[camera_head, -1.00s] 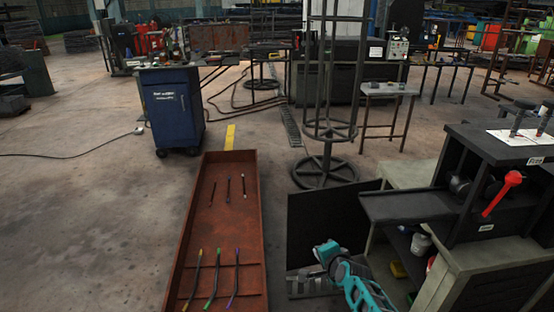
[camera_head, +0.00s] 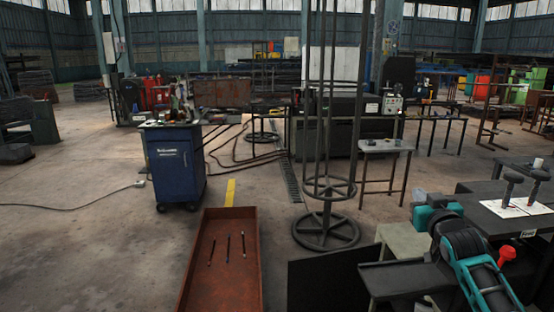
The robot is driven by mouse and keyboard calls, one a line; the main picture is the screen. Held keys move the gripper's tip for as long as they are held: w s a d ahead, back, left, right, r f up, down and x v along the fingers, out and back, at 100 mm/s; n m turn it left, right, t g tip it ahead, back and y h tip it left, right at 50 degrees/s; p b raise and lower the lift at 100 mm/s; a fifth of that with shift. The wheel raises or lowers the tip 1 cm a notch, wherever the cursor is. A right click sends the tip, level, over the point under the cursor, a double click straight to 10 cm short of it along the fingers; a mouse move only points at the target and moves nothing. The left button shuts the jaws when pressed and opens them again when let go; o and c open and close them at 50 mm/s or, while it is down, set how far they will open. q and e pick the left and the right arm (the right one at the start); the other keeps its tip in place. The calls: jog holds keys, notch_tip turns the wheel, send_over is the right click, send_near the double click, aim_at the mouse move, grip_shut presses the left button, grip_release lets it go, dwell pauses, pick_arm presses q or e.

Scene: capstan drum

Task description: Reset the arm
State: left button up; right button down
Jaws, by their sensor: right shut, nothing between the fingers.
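My right arm (camera_head: 485,275), teal and black, comes in from the lower right. It reaches up over the dark machine (camera_head: 505,222). My right gripper (camera_head: 432,212) is at its far end, above the left side of this machine and pointing away from me. Its fingers are mostly hidden; it is shut and I see nothing held. A red-knobbed lever (camera_head: 507,253) on the machine shows just right of my arm, which partly covers it. My left gripper is not in view.
A long rust-red tray (camera_head: 248,282) with several thin rods lies on the floor. A tall black rod stand (camera_head: 326,228) has a round spoked base. A blue cabinet (camera_head: 174,165) stands left. A black panel (camera_head: 327,285) is left of the machine.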

jog(key=s+a+f+n+g+y, duration=0.1)
jog(key=s+a+f+g, duration=0.1)
jog(key=s+a+f, duration=0.5)
jog(key=s+a+f+n+g+y, duration=0.1)
jog(key=s+a+f+n+g, duration=0.1)
jog(key=s+f, duration=0.9)
jog(key=s+a+f+g, duration=0.1)
jog(key=s+a+f, duration=0.1)
jog(key=s+f, duration=0.2)
jog(key=s+a+f+g, duration=0.1)
jog(key=s+a+f, duration=0.2)
jog(key=s, duration=0.6)
jog(key=s+a+f+m+g+y, duration=0.1)
jog(key=s+a+f, duration=0.1)
jog(key=s+f, duration=0.3)
jog(key=shift+s+a, duration=0.4)
jog(key=shift+s, duration=0.4)
